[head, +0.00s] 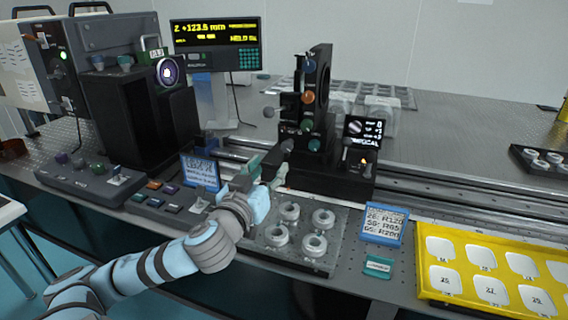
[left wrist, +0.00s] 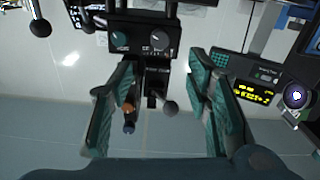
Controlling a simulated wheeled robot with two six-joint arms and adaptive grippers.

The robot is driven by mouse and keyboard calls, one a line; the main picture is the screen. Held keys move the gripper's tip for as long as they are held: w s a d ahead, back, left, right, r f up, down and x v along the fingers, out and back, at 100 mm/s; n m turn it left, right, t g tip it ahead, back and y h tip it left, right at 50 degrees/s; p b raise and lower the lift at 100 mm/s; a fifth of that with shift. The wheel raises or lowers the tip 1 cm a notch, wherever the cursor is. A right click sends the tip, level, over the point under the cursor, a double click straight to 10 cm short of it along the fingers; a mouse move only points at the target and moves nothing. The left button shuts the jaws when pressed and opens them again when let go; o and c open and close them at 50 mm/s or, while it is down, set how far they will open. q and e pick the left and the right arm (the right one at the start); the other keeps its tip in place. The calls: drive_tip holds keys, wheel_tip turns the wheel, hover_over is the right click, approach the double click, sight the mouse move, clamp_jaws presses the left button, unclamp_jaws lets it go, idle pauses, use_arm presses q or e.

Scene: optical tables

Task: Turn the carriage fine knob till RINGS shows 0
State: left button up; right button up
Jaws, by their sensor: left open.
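The black carriage stand (head: 318,100) rises from the rail in the head view. It carries an orange knob (head: 308,97), a teal knob (head: 314,144) and a grey ball-ended lever (head: 268,112). Which knob is the fine one I cannot read. My left gripper (head: 270,172) is open at the stand's front left foot. In the left wrist view its teal fingers (left wrist: 163,95) are spread with nothing held. A teal knob (left wrist: 120,39) and a grey knob (left wrist: 160,40) show beyond the fingertips. A small screen (head: 365,132) shows several lines; I cannot make out RINGS. My right gripper is out of view.
A readout (head: 215,45) shows Z +123.5 mm. A round eyepiece screen (head: 167,71) sits left. A grey plate with several rings (head: 290,238) lies below my gripper, a blue label card (head: 384,225) beside it. A yellow tray (head: 435,292) is right.

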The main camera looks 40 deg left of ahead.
sight(286, 147)
use_arm(q)
drive_tip(key=x, duration=1.1)
drive_tip(key=shift+w+b, duration=0.15)
drive_tip(key=shift+b, duration=0.15)
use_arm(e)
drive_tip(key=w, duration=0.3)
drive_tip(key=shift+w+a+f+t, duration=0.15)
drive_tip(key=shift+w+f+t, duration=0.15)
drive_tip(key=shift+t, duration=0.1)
